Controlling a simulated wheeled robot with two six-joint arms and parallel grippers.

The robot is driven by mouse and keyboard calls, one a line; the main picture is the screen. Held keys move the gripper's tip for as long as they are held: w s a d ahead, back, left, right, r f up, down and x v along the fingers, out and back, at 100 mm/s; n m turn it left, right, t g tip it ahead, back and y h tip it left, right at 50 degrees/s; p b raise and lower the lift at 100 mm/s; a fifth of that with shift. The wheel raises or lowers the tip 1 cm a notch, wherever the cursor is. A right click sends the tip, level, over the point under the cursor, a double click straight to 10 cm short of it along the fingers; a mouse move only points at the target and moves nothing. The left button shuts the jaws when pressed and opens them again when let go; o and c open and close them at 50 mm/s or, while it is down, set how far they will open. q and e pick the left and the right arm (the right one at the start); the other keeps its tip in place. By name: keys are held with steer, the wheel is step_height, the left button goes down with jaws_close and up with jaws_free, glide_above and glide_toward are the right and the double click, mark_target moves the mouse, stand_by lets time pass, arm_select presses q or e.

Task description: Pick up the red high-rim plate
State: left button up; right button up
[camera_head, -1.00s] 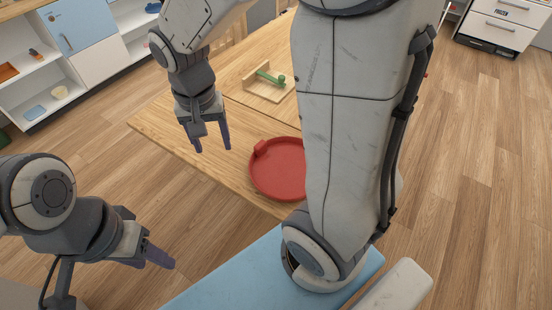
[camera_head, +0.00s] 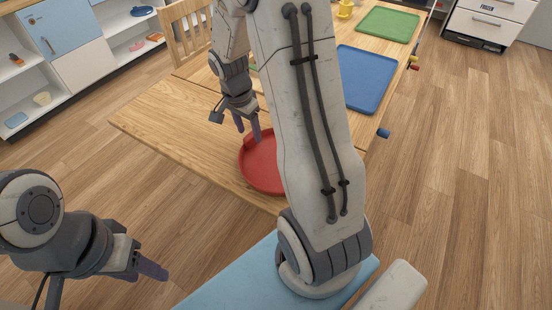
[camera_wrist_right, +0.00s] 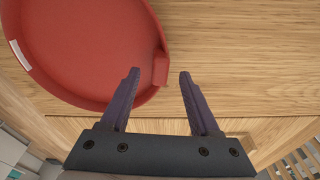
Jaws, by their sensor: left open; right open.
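The red high-rim plate (camera_head: 262,172) lies on the wooden table near its front edge, partly hidden by my right arm. In the right wrist view the plate (camera_wrist_right: 85,45) fills the upper left, with a raised block on its rim at the right. My right gripper (camera_head: 248,136) is open and empty at the plate's far rim. In the wrist view its fingertips (camera_wrist_right: 159,72) lie on either side of the raised block; their height above it is unclear. My left gripper (camera_head: 152,268) is open and empty, off the table at the lower left.
A blue tray (camera_head: 368,80) and a green tray (camera_head: 388,24) lie farther back on the table, with a yellow cup (camera_head: 345,9) near them. A wooden chair (camera_head: 186,28) stands behind the table. The table's left part is clear.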

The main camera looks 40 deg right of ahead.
steer(key=f, duration=0.2)
steer(key=shift+d+f, duration=0.2)
steer(key=shift+f, duration=0.1)
jaws_close()
stand_by(1.2)
